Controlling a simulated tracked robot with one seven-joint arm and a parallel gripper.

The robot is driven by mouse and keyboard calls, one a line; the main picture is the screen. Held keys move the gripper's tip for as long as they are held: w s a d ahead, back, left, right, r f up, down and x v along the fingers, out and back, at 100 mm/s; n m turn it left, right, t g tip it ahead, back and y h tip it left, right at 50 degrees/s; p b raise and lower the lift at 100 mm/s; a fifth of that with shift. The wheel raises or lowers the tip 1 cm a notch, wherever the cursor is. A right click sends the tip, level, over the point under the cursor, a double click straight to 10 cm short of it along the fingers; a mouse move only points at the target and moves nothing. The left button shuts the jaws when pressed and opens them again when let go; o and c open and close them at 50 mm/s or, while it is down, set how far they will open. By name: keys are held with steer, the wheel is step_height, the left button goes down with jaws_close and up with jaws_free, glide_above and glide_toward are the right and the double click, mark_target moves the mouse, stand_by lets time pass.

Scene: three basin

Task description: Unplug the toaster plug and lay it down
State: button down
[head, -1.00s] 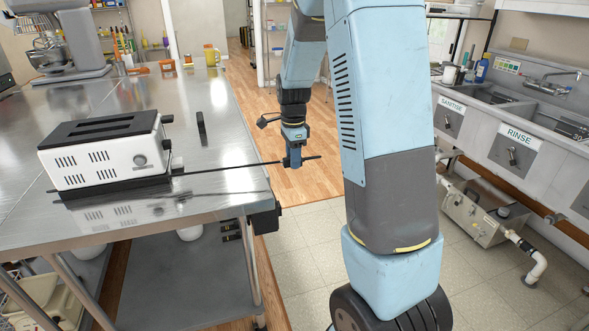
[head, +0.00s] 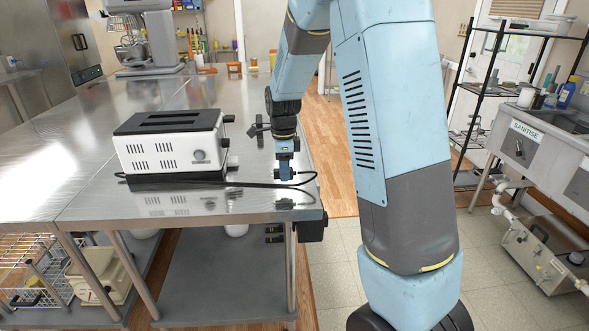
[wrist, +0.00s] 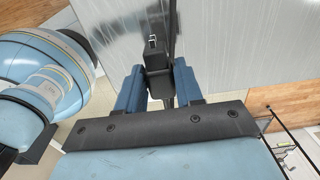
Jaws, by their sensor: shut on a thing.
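The black toaster plug (wrist: 156,82) sits between the blue fingers of my gripper (wrist: 156,75) in the wrist view, with its metal prongs (wrist: 153,41) exposed and clear of any socket. In the head view my gripper (head: 285,177) points down, just over the steel table's right end, and the plug is too small to make out. The black cord (head: 245,184) runs from the white and black toaster (head: 170,147) to my gripper and loops on its right side. The gap between plug and table top is hard to judge.
The steel table (head: 90,185) has bare room in front of the toaster. A black box (head: 312,228) hangs under its right corner. A small dark item (head: 258,128) stands behind my gripper. A sink unit (head: 540,140) is at the right.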

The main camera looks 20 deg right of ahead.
steer(key=shift+w+a, duration=0.1)
steer(key=shift+a, duration=0.6)
steer(key=shift+f, duration=0.2)
steer(key=shift+f, duration=1.9)
steer(key=c, duration=0.6)
jaws_free()
steer(key=shift+c, duration=0.2)
steer(key=shift+w+r, duration=0.1)
steer(key=shift+r, duration=1.4)
steer(key=shift+r, duration=0.1)
